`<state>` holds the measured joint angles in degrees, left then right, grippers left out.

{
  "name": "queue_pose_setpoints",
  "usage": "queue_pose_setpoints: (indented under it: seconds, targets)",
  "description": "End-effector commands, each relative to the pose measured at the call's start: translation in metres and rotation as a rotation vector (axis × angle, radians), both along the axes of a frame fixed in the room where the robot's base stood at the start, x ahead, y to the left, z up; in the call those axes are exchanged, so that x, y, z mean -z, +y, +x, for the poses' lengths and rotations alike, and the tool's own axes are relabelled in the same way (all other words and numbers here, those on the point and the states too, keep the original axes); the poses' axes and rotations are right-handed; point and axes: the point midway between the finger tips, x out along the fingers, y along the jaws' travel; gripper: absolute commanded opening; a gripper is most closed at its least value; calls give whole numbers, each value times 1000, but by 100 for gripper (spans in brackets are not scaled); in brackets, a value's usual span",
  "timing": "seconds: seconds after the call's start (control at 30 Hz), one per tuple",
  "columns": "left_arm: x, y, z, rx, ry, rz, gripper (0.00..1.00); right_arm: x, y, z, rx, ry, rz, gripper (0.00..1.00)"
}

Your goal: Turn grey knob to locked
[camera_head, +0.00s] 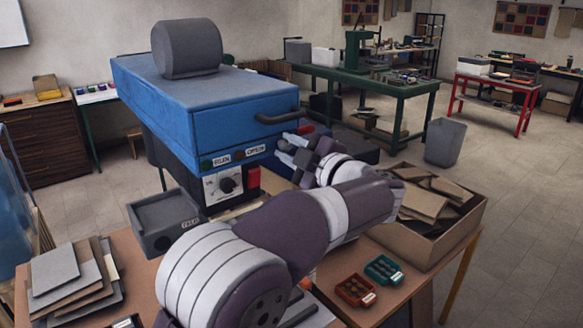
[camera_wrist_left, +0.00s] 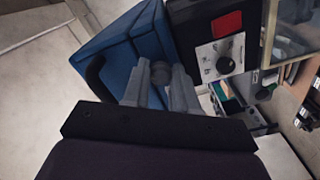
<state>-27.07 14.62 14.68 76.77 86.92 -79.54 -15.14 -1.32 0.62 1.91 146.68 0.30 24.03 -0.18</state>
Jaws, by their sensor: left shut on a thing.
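The grey knob (camera_wrist_left: 160,73) shows in the left wrist view as a dark grey round piece between my fingertips, against the blue machine. My left gripper (camera_wrist_left: 160,86) is shut on it, one finger on each side. In the head view my left gripper (camera_head: 289,151) reaches the front of the blue machine (camera_head: 245,125), below its dark handle (camera_head: 277,117), and hides the knob. Two small white labels (camera_head: 222,160) sit on the machine's front; I cannot tell which setting the knob points to. My right gripper is not in view.
A control panel with a black dial (camera_head: 227,185) and a red switch (camera_head: 253,177) lies just below the blue front. A grey bin (camera_head: 165,217) stands at left. A cardboard box of scraps (camera_head: 440,225) and red and green trays (camera_head: 355,289) are at right.

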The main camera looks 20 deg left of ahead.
Motion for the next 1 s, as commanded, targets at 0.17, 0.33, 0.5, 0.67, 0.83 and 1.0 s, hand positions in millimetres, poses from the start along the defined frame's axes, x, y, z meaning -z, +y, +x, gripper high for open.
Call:
queue_pose_setpoints:
  seconds: [0.17,0.33,0.5,0.67,0.83,1.0]
  targets:
    - [5,1,0,-1,-116,-88,0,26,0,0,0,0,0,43]
    - [3,1,0,-1,-205,-158,0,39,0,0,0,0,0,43]
    - [2,1,0,-1,-269,-208,0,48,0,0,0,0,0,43]
    - [1,0,0,-1,-304,-236,0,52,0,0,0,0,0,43]
    - [0,0,0,-1,-320,-249,0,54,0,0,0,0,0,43]
    - [0,0,0,-1,-322,-252,0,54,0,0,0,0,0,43]
